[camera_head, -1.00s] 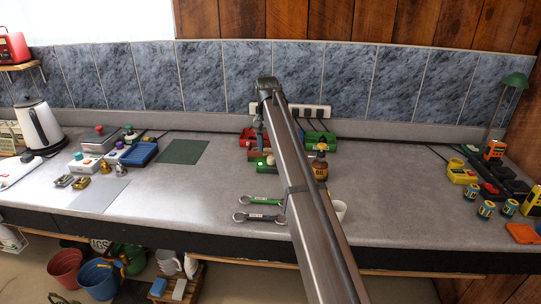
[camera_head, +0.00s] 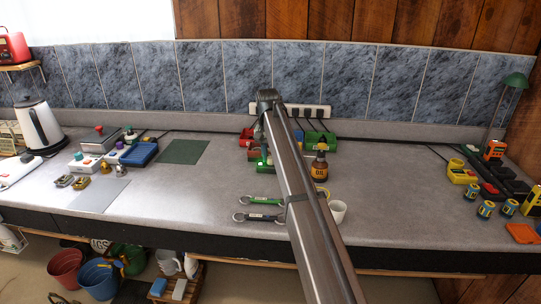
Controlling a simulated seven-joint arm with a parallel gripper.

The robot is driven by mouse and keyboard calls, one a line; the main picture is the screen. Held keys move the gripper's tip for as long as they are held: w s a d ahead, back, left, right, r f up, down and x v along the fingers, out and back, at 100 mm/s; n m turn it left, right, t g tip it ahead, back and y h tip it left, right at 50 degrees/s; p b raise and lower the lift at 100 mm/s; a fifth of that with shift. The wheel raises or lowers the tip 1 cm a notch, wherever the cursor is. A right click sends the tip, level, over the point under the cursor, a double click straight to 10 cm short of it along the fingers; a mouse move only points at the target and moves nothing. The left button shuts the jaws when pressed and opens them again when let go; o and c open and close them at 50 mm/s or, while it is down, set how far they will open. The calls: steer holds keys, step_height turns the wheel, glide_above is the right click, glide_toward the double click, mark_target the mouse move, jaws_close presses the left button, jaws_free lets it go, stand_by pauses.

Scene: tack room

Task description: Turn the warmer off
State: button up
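I cannot tell for certain which device is the warmer. Small boxes stand at the back middle of the bench: a red one (camera_head: 246,136), a green one (camera_head: 320,139) and a low green one (camera_head: 264,164) partly behind my arm. My arm reaches over this group from the front. My gripper (camera_head: 264,152) hangs from the arm's far end over the low green box. It is mostly hidden behind the arm and too small to read. I cannot tell whether it touches a box, or whether its fingers are open.
A power strip (camera_head: 312,110) with cords runs along the back wall. A brown oil bottle (camera_head: 319,168) and a white cup (camera_head: 337,212) stand right of my arm, and wrenches (camera_head: 262,217) lie left of it. A kettle (camera_head: 38,125) and several devices stand at left.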

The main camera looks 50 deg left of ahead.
jaws_close()
steer(key=shift+n, duration=0.4)
steer(key=n, duration=0.5)
steer(key=shift+n, duration=0.4)
steer(key=n, duration=0.5)
steer(key=shift+d+y, duration=0.1)
steer(key=shift+y, duration=0.2)
steer(key=shift+n, duration=0.3)
steer(key=o, duration=0.5)
jaws_free()
steer(key=shift+o, duration=0.2)
